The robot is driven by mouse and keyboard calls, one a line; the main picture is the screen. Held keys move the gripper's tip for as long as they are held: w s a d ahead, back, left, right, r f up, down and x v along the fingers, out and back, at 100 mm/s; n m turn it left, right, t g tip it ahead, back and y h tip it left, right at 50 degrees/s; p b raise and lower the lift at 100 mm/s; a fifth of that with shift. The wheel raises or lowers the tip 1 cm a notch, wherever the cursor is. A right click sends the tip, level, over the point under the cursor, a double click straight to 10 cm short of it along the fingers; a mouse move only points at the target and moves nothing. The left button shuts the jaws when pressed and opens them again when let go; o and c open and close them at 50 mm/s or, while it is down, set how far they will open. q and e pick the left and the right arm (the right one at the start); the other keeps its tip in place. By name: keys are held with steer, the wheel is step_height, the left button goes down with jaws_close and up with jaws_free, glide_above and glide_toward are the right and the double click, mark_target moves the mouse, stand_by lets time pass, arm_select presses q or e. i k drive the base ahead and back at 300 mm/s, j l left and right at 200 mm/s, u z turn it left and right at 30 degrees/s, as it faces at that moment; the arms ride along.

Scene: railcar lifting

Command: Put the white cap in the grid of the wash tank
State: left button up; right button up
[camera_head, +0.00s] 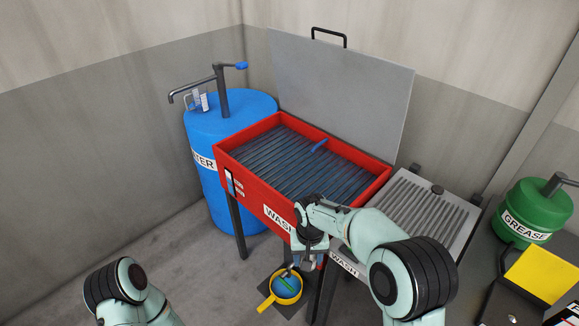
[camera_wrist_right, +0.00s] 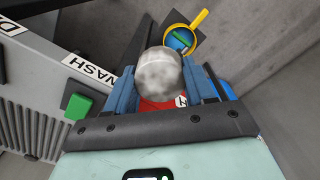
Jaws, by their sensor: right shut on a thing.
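The white cap (camera_wrist_right: 158,75), pale grey and mottled, sits between the two blue fingers of my right gripper (camera_wrist_right: 161,82) in the right wrist view. The gripper is shut on it. In the head view my right gripper (camera_head: 306,262) hangs in front of the red wash tank (camera_head: 254,201), outside its front wall and below the rim. I cannot make out the cap clearly there. The tank's dark slatted grid (camera_head: 290,165) is open to view, with a blue tool lying on it. Of my left arm only links show at the lower left; its gripper is out of view.
A yellow pan (camera_head: 266,304) with blue liquid stands low below my right gripper. A blue water drum (camera_head: 208,160) is left of the tank. The raised grey lid (camera_head: 345,85) stands behind it. A ribbed tray (camera_head: 425,205) and green grease can (camera_head: 533,208) are at the right.

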mark_target(291, 179)
steer(key=i+j+z, duration=0.1)
steer(key=j, duration=0.25)
steer(key=i+j+z, duration=0.1)
steer(key=i+j, duration=0.2)
steer(key=i+j+z, duration=0.15)
steer(key=j, duration=0.25)
steer(key=i+j+z, duration=0.1)
steer(key=j, duration=0.25)
steer(key=i+j+z, duration=0.1)
steer(key=i+j, duration=0.15)
steer(key=j, duration=0.15)
steer(key=i+j+z, duration=0.1)
steer(key=j, duration=0.3)
steer(key=i+j+z, duration=0.15)
steer(key=j, duration=0.3)
